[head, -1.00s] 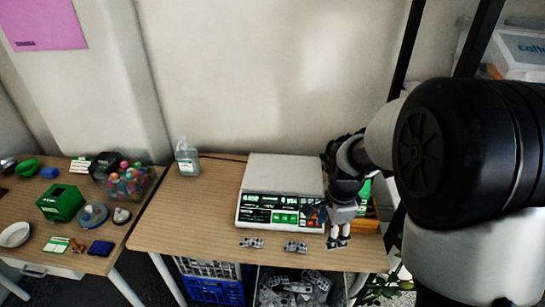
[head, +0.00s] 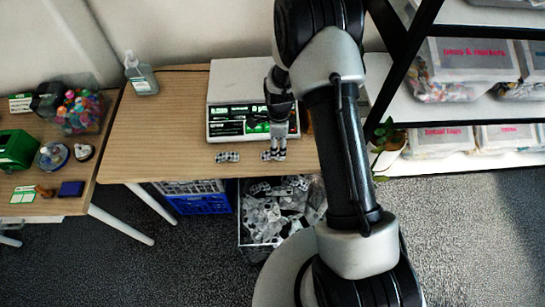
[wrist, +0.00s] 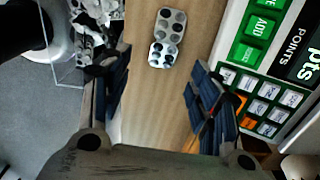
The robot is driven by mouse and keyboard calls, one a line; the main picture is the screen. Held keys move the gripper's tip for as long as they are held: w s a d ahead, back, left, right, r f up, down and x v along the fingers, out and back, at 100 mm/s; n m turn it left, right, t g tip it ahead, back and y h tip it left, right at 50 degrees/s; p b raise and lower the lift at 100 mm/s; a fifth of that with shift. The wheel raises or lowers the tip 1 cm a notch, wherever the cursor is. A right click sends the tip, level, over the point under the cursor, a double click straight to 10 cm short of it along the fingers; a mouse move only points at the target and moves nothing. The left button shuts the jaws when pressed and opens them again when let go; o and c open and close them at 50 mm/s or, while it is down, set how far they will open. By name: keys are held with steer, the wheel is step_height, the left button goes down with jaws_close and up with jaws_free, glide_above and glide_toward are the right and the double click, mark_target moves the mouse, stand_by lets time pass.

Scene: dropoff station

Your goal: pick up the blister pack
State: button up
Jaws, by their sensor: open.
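A blister pack (head: 228,157) lies flat near the front edge of the table, left of my gripper in the head view. It is small and grey with round dark pockets. The wrist view shows a blister pack (wrist: 168,27) on bare wood beyond the fingertips, centred between them. I cannot tell if it is the same one. My gripper (head: 273,154) points down over the table's front strip, before the scale. In the wrist view my gripper (wrist: 158,82) has its dark blue fingers wide apart with nothing between them. It hides the spot where another pack lay.
A scale (head: 222,122) with green labels stands just behind my gripper. A bin (head: 240,232) of many packs is below the table edge, beside a blue crate (head: 205,204). A bottle (head: 141,76) stands at the table's back left. The wood left of the scale is clear.

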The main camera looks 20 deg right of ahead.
steer(key=f, duration=0.2)
steer(key=f+b, duration=0.1)
steer(key=f, duration=0.1)
steer(key=f+b, duration=0.1)
steer(key=f, duration=0.1)
steer(key=shift+w+a+f, duration=0.2)
steer(key=shift+w+f, duration=0.1)
steer(key=shift+f, duration=0.05)
steer(key=shift+r, duration=0.1)
steer(key=shift+c, duration=0.4)
steer(key=c, duration=0.7)
steer(key=shift+o, duration=0.2)
